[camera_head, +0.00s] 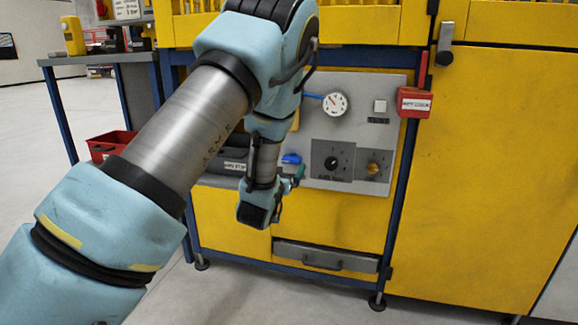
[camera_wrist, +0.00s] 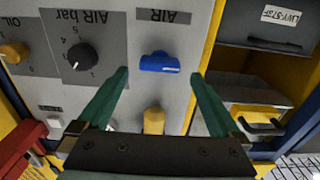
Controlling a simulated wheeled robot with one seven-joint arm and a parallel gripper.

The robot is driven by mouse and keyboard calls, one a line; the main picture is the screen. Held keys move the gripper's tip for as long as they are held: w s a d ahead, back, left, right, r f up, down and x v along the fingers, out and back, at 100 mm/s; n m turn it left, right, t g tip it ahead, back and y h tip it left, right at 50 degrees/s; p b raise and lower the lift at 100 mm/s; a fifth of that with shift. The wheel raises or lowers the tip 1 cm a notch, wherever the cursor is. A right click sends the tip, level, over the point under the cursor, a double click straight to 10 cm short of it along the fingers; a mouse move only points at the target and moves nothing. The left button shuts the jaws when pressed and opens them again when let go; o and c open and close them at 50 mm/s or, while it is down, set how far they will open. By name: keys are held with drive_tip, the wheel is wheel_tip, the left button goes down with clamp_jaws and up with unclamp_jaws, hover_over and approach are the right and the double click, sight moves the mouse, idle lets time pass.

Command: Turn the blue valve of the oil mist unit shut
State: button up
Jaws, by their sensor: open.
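The blue valve (camera_head: 291,159) sits on the grey panel of the yellow machine, just right of my arm. In the wrist view, which is upside down, its blue handle (camera_wrist: 160,63) lies crosswise beside an "AIR" label. My gripper (camera_wrist: 159,75) is open, with one green finger to each side of the handle in the picture. No contact with it shows, and I cannot tell the depth gap. In the head view my gripper (camera_head: 298,174) is partly hidden by my wrist, just below the valve.
A black "AIR bar" knob (camera_wrist: 82,57) and a yellow "OIL" knob (camera_wrist: 14,53) are beside the valve. A yellow part (camera_wrist: 153,121) stands between my fingers' bases. A gauge (camera_head: 335,103) and red box (camera_head: 415,103) are higher up. A drawer (camera_head: 326,258) is below.

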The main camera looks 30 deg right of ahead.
sight(290, 162)
drive_tip(key=shift+x, duration=2.05)
drive_tip(key=shift+c, duration=0.2)
drive_tip(key=c, duration=1.3)
drive_tip(key=shift+o, duration=0.2)
